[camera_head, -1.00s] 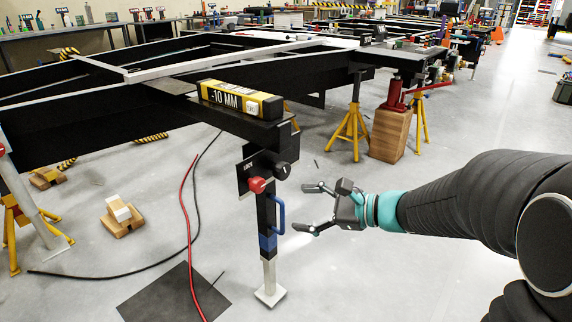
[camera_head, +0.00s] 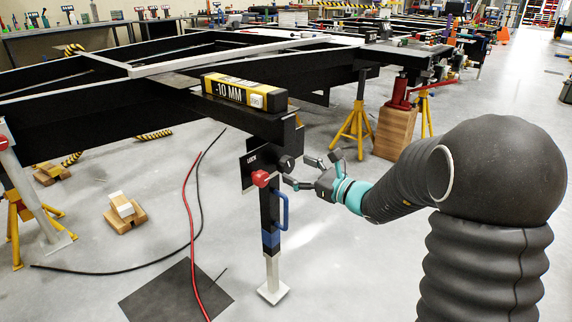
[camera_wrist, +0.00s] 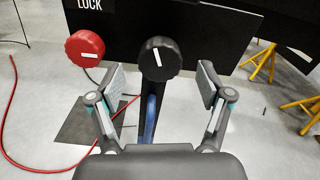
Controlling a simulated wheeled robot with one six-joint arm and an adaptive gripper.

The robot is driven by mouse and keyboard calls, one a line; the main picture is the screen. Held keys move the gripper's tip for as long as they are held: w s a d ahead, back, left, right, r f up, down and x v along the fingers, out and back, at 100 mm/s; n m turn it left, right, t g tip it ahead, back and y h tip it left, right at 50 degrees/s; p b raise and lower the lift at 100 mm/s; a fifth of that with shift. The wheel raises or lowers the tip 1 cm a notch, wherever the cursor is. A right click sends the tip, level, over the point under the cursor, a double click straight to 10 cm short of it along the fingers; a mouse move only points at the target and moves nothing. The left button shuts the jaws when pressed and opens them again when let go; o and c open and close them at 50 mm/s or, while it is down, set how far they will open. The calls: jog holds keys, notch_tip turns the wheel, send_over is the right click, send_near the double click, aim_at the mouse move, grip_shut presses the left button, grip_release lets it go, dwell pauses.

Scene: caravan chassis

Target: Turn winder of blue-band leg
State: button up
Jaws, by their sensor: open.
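The blue-band leg (camera_head: 271,240) stands upright under the chassis corner, with a blue handle (camera_head: 283,211) on its side and a pale foot on the floor. Its black winder knob (camera_head: 286,164) has a white mark; in the wrist view the black knob (camera_wrist: 159,59) lies ahead, between and beyond my fingertips. A red knob (camera_head: 261,179) sits to its left, below a LOCK label, and also shows in the wrist view (camera_wrist: 85,48). My gripper (camera_head: 299,172) is open and empty, just right of the black knob. In the wrist view the two fingers (camera_wrist: 160,85) are spread, apart from the knob.
A yellow-black "-10 MM" block (camera_head: 243,92) lies on the beam above the leg. A red jack (camera_head: 400,92) on a wooden block (camera_head: 396,132) and yellow stands (camera_head: 354,126) are behind. A red hose (camera_head: 191,235) and dark mat (camera_head: 172,292) lie on the floor at left.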

aim_at(289, 165)
jog(key=shift+x, duration=2.35)
jog(key=c, duration=1.2)
